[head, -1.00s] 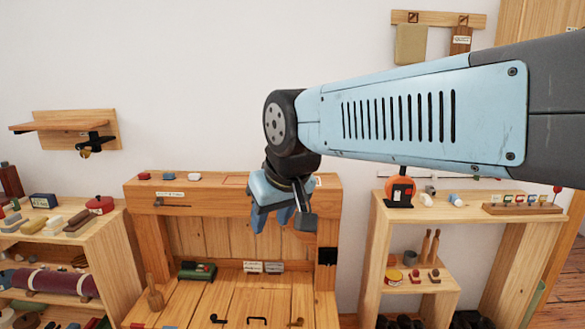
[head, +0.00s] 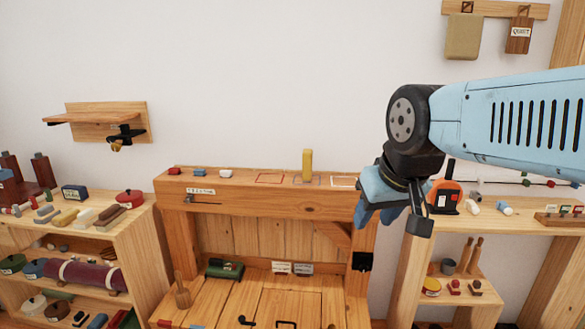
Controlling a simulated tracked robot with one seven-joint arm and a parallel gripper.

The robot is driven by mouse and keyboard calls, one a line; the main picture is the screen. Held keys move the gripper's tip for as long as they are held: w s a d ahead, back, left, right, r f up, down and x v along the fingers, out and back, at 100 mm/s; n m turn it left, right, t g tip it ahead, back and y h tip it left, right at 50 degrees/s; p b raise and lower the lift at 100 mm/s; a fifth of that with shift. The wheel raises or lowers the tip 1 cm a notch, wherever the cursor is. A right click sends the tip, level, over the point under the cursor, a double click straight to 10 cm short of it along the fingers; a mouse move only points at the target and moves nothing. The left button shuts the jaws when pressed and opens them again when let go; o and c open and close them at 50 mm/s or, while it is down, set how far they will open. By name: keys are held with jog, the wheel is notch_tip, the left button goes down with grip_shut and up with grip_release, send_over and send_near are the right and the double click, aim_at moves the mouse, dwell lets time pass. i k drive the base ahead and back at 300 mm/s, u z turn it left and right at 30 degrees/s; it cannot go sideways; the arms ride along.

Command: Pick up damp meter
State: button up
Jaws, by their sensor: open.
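A yellow upright block (head: 307,165) stands on the top ledge of the wooden bench frame (head: 265,197). It may be the damp meter, but no readable label confirms this. My gripper (head: 377,214) is in front of the right part of the ledge, to the right of the yellow block and lower in the picture. It points down, open and empty, apart from the block.
Small red, blue and white blocks (head: 199,173) sit at the ledge's left, and outlined rectangles (head: 270,178) mark its top. A crowded shelf (head: 140,228) is at left. An orange-and-black device (head: 446,196) stands on the right shelf.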

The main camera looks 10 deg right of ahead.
aim_at(307, 155)
jog(key=z, duration=0.4)
jog(key=i, duration=1)
jog(key=u, duration=0.4)
